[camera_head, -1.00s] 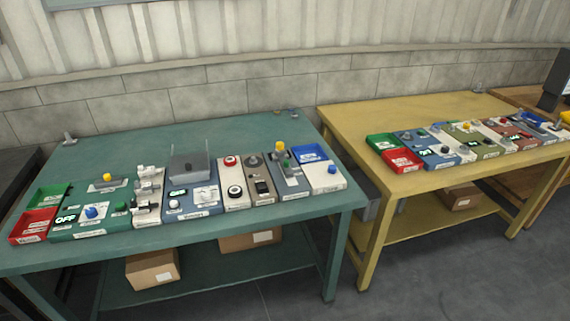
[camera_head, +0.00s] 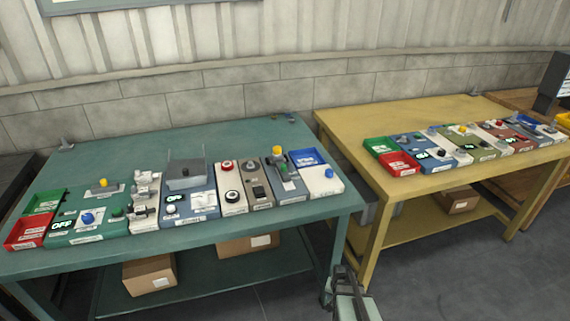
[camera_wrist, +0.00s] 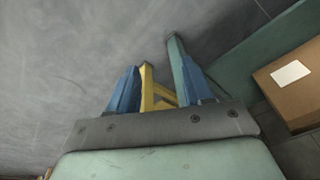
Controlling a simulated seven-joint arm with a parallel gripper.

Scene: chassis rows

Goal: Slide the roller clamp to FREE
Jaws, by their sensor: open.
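The roller clamp cannot be told for sure at this size, and its labels are unreadable. A grey-blue panel (camera_head: 290,186) with a yellow-topped upright part (camera_head: 277,153) stands toward the right of the green table's row. Left of it is a taupe panel (camera_head: 257,198) with a round knob and a dark switch-like part. My gripper (camera_head: 344,274) is low at the green table's front right corner, away from all panels. In the wrist view its blue fingers (camera_wrist: 160,65) are apart, with nothing between them but background floor and yellow table leg.
The green table (camera_head: 120,150) bears several panels and red, green and blue bins. A yellow table (camera_head: 360,121) to the right bears a similar row. Cardboard boxes (camera_head: 150,273) sit on the lower shelf. The green table's back is mostly clear.

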